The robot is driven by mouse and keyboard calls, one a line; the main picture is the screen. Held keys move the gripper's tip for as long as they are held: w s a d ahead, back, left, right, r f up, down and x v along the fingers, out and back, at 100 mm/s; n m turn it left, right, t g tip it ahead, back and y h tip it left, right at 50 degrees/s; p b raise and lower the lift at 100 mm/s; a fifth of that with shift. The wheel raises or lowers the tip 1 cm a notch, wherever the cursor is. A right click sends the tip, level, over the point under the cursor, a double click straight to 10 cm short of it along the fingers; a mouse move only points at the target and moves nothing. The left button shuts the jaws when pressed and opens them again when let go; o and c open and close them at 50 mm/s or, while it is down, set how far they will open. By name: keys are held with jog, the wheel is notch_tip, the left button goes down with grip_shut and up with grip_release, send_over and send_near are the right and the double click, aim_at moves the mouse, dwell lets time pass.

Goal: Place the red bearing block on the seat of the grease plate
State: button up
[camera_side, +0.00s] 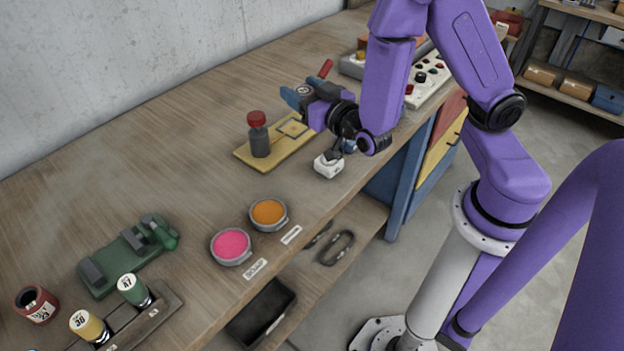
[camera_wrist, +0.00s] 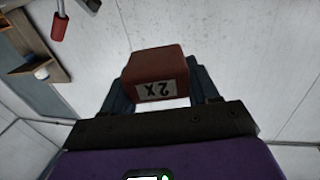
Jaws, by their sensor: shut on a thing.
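A small white device (camera_side: 328,164) sits near the bench's front edge. Pink (camera_side: 231,246) and orange (camera_side: 268,213) bowls, a green fixture (camera_side: 126,256) and labelled cylinders stand left. A button panel (camera_side: 428,84) is behind my arm. Bench behind the plate is clear.

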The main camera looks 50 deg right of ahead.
aim_at(307, 188)
jog(key=s+a+f+n+y, duration=0.3)
jog(key=s+a+f+y, duration=0.2)
jog(key=s+a+f, duration=0.1)
jog(key=shift+s+a+t, duration=0.15)
jog(key=shift+a+t, duration=0.15)
jog(key=shift+a, duration=0.05)
jog(key=shift+f, duration=0.15)
jog(key=shift+f, duration=4.75)
jog(key=shift+f, duration=0.1)
jog(key=o, duration=1.3)
jog(key=shift+c, duration=0.2)
